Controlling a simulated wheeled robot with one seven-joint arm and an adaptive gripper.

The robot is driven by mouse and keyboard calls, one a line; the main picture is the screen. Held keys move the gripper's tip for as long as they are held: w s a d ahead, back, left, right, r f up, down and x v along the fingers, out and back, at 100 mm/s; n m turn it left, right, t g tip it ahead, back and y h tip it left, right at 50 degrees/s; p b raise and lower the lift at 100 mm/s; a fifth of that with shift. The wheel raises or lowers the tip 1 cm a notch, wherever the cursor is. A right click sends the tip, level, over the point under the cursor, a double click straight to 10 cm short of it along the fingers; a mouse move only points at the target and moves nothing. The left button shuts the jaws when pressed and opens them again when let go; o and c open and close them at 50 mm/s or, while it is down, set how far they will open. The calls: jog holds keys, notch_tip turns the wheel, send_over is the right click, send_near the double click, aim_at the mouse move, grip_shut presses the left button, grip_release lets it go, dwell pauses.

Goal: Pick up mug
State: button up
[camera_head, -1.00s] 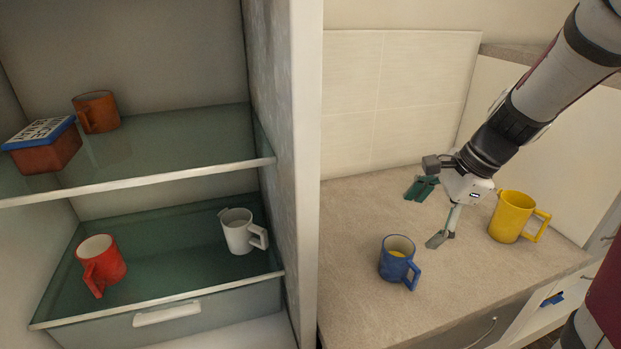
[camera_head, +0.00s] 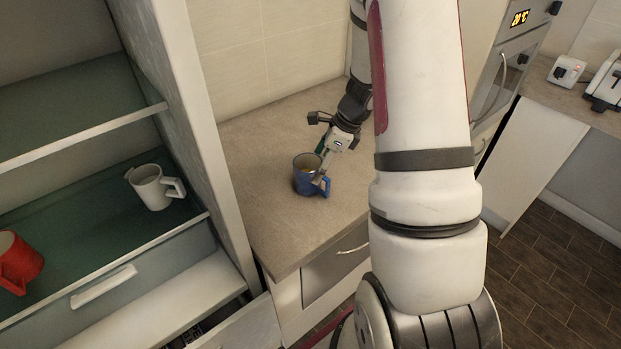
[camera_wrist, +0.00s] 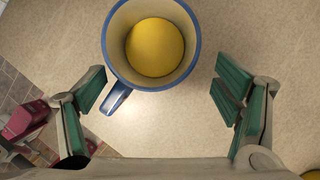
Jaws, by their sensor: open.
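A blue mug (camera_head: 303,181) stands upright on the counter, its handle toward the right in the head view. In the wrist view the blue mug (camera_wrist: 117,42) is seen from above at the top centre, with a pale inside and a round yellow thing (camera_wrist: 155,47) in it. Its handle points down and left. My gripper (camera_head: 322,170) is at the mug's right side in the head view. In the wrist view my gripper (camera_wrist: 163,82) is open, its green-padded fingers left and right of the mug's near part, with nothing held. Contact cannot be told.
A tall cabinet wall (camera_head: 180,120) stands left of the counter (camera_head: 262,215). A yellow edge (camera_wrist: 312,175) shows at the wrist view's lower right corner. My arm hides the counter's right part.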

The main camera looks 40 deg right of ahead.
jog(key=shift+s+a+p+x, duration=0.15)
jog(key=shift+p+x, duration=0.15)
jog(key=shift+x, duration=1.15)
jog(key=shift+s+a+p+x, duration=0.1)
jog(key=shift+p+x, duration=0.15)
jog(key=shift+x, duration=1.2)
jog(key=shift+c, duration=0.4)
jog(key=c, duration=1.5)
jog(key=shift+r, duration=0.15)
jog(key=shift+c, duration=0.2)
